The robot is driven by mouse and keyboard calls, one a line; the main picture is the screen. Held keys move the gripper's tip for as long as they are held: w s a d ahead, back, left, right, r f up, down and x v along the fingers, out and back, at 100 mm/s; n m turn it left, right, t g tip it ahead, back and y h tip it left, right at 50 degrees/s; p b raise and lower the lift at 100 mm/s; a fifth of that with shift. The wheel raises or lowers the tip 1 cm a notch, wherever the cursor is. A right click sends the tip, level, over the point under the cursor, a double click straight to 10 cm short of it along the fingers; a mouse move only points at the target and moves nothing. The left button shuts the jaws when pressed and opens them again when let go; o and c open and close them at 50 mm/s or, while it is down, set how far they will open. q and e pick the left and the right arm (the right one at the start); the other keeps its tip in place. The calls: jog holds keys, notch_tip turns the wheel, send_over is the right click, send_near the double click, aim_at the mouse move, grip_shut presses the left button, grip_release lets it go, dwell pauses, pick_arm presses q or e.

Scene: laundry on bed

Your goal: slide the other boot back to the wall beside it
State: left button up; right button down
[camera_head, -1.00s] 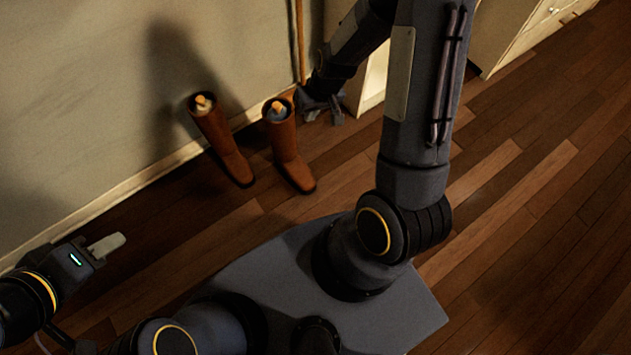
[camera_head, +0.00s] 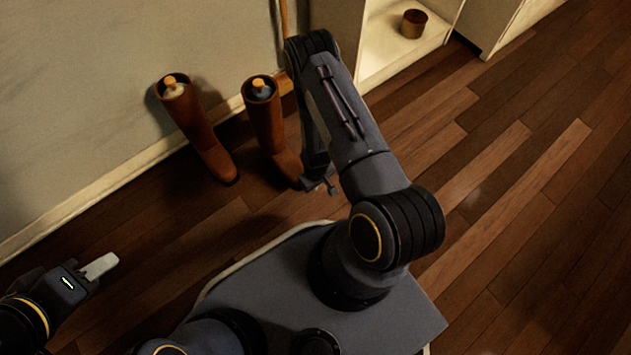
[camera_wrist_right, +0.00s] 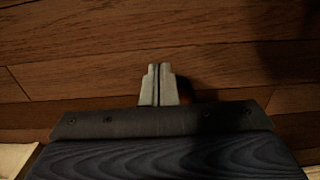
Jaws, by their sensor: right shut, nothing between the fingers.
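Two brown boots stand upright on the wood floor near the wall, each with an orange-tipped insert in its top. The left boot (camera_head: 203,137) and the right boot (camera_head: 268,125) lean slightly, toes toward me. My right gripper (camera_head: 320,184) is low beside the right boot's toe, on its right; whether it touches is unclear. In the right wrist view its fingers (camera_wrist_right: 159,84) are closed together with nothing between them, and a small reddish-brown patch shows just behind them. My left gripper (camera_head: 100,265) hangs at the lower left, far from both boots; its finger gap cannot be made out.
The pale wall (camera_head: 80,110) with its baseboard (camera_head: 110,185) runs behind the boots. A wooden pole (camera_head: 284,30) stands behind the right boot. An open white cabinet (camera_head: 385,50) holds a brown cup (camera_head: 413,23). The floor (camera_head: 500,190) to the right is clear.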

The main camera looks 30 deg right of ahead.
notch_tip(320, 180, down, 4)
jog(key=shift+f+b, duration=0.2)
jog(key=shift+b, duration=0.6)
jog(key=w, duration=0.1)
jog(key=w+b, duration=0.1)
jog(key=w, duration=0.1)
jog(key=shift+a+r, duration=0.15)
jog(key=shift+r, duration=0.2)
jog(key=shift+w+r, duration=0.15)
jog(key=shift+w, duration=0.35)
